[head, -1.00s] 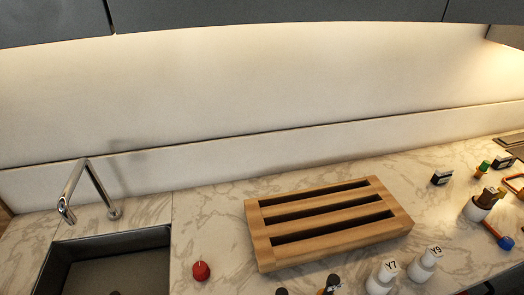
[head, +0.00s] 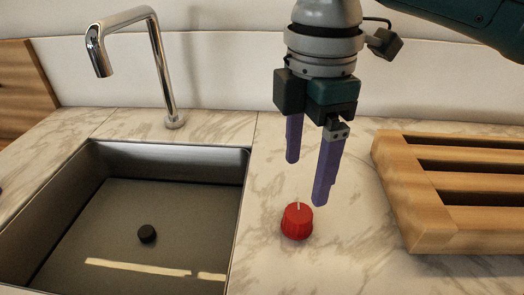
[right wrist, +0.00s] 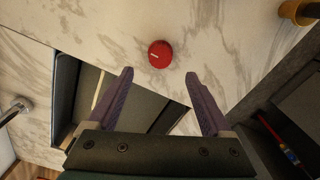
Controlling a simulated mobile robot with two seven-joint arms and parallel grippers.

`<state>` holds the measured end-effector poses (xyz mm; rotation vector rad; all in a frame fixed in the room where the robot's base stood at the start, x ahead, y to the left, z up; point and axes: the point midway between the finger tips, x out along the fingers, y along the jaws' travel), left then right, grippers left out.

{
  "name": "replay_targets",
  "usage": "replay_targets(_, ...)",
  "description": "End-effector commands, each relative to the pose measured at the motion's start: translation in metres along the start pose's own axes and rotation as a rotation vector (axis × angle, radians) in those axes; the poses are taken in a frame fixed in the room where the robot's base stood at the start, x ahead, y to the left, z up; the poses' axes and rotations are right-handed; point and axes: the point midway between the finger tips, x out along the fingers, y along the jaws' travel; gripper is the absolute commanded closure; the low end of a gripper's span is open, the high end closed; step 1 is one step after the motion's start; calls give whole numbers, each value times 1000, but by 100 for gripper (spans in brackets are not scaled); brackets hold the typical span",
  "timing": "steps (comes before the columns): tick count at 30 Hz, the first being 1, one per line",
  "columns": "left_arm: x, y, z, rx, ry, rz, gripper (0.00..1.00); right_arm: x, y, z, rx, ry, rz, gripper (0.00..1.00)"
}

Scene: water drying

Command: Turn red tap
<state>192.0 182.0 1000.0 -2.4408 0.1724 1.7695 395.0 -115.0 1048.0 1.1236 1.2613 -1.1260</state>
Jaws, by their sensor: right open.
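The red tap (head: 297,221) is a small round knob with a white line on top, set on the marble counter just right of the sink. It also shows in the right wrist view (right wrist: 160,54), beyond and between my fingertips. My right gripper (head: 306,178) points down above and slightly behind the knob, with its purple fingers apart and nothing between them. In the right wrist view the open fingers (right wrist: 159,75) do not touch the knob.
A chrome faucet (head: 163,70) stands behind the sink (head: 170,145), which holds a small dark round piece (head: 147,234). A slatted wooden rack (head: 410,205) lies to the right of the knob. The counter around the knob is clear.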

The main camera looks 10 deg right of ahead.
Motion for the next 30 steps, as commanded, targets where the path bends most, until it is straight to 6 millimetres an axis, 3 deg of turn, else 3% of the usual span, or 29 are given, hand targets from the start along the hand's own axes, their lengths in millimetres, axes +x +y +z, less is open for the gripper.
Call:
replay_targets(15,11,0,4,2,-1,-1,0,85,0,0,3,0,-1,16)
replay_targets(27,12,-1,5,6,-3,-4,0,94,0,0,1,0,1,16)
replay_targets(30,12,-1,5,6,-3,-4,0,94,0,0,2,0,1,26)
